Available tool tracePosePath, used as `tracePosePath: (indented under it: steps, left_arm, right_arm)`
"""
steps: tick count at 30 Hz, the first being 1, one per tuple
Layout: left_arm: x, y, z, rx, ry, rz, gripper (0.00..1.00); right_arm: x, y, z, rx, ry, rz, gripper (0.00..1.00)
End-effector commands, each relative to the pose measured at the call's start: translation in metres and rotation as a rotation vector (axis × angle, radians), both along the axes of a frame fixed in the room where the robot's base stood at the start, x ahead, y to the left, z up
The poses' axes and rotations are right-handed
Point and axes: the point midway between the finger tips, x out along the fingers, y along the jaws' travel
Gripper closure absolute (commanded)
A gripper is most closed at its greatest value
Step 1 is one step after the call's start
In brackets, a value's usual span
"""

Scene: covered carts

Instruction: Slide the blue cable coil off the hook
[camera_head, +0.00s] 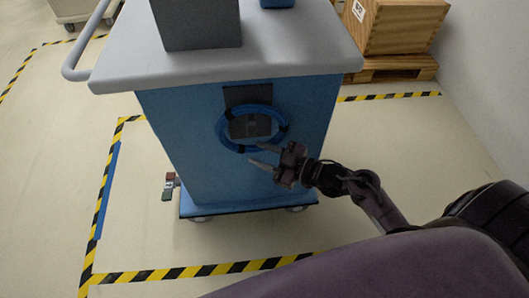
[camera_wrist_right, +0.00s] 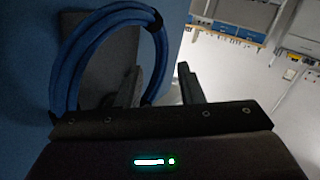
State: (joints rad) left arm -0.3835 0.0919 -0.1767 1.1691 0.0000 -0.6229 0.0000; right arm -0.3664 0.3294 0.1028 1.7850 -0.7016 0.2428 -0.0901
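The blue cable coil (camera_head: 221,128), a ring with dark ties, hangs against a dark plate (camera_head: 247,95) on the blue cart's side panel. The hook itself cannot be made out. My right gripper (camera_head: 256,154) is open and empty at the coil's lower right, its fingers pointing toward the panel. In the right wrist view the coil (camera_wrist_right: 66,70) fills the upper left. There the right gripper's (camera_wrist_right: 160,88) fingers appear on either side of the coil's right strand; I cannot tell whether they touch it. My left gripper is not in view.
The cart's grey top (camera_head: 280,45) overhangs the panel and carries a dark box (camera_head: 197,25). A wooden crate (camera_head: 400,25) sits on a pallet (camera_head: 397,68) at the back right, by the wall. Striped tape (camera_head: 180,272) marks the floor. Floor right of the cart is clear.

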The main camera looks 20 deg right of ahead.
Motion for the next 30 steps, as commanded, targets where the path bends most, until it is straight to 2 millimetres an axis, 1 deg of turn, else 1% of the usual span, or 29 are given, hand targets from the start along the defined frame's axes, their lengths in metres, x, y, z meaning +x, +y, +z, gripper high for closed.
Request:
tracePosePath:
  steps: [1, 3, 8, 11, 21, 25, 30]
  left_arm:
    - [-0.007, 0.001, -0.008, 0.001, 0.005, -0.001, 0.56]
    - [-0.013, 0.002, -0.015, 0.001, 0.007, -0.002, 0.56]
    - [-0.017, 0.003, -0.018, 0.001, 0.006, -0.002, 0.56]
    - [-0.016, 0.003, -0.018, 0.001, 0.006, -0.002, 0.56]
    - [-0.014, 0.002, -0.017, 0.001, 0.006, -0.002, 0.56]
    - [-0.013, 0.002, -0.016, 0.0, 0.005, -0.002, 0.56]
    - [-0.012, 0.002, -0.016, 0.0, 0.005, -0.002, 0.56]
  right_arm:
    - [-0.001, -0.002, 0.002, 0.024, -0.021, 0.017, 0.66]
    - [-0.003, -0.004, 0.006, 0.05, -0.043, 0.033, 0.66]
    - [0.002, 0.001, 0.008, 0.068, -0.058, 0.042, 0.66]
    - [0.013, 0.011, 0.009, 0.068, -0.059, 0.041, 0.66]
    - [0.06, 0.055, 0.008, 0.069, -0.057, 0.04, 0.66]
    - [0.073, 0.067, 0.008, 0.067, -0.056, 0.04, 0.66]
    - [0.082, 0.076, 0.008, 0.065, -0.055, 0.039, 0.66]
